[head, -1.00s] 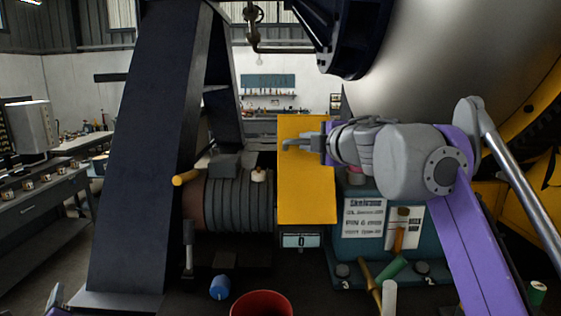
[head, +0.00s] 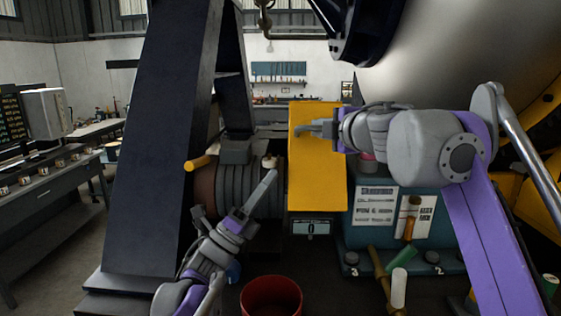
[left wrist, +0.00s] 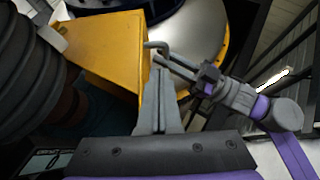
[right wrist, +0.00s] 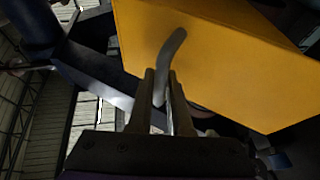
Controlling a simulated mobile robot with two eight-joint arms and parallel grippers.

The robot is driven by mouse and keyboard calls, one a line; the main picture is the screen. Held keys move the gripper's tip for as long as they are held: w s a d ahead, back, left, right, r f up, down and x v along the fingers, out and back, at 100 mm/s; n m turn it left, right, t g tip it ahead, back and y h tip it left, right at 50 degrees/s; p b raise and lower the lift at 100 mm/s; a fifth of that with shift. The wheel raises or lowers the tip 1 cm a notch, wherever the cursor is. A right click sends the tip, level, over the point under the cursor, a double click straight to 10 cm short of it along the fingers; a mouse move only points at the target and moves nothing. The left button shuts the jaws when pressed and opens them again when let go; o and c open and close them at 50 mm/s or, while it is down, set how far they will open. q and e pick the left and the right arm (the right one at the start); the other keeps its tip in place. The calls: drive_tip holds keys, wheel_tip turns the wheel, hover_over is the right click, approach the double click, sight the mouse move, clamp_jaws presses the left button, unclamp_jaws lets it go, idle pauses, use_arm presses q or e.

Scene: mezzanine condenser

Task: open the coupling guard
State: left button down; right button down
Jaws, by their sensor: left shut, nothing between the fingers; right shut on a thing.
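The yellow coupling guard (head: 318,165) stands in the middle of the head view, to the right of the ribbed motor (head: 240,188). My right gripper (head: 312,128) is at its upper front face, shut on the guard's grey handle. In the right wrist view the curved handle (right wrist: 170,55) runs from the yellow face down between the fingers. My left gripper (head: 268,180) is shut and empty, in front of the motor and left of the guard. In the left wrist view the guard (left wrist: 105,52) is beyond its closed fingers (left wrist: 160,75).
A red bucket (head: 271,296) stands at the bottom. A teal base with paper labels (head: 375,207) and several loose tools lies at right. A dark slanted beam (head: 150,150) rises at left. A large grey vessel (head: 450,60) hangs above right.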

sight(297, 131)
use_arm(q)
drive_tip(key=x, duration=0.9)
drive_tip(key=shift+w+r, duration=0.1)
drive_tip(key=shift+w+a+r+n+t+y, duration=0.15)
drive_tip(key=shift+r+n+t+y, duration=0.25)
drive_tip(key=shift+r+n+y, duration=0.4)
use_arm(e)
drive_tip(key=shift+a, duration=0.15)
use_arm(q)
drive_tip(key=shift+r, duration=0.1)
use_arm(e)
drive_tip(key=c, duration=1)
unclamp_jaws()
use_arm(q)
drive_tip(key=shift+h, duration=0.4)
use_arm(e)
drive_tip(key=shift+o, duration=0.8)
drive_tip(key=shift+s, duration=0.1)
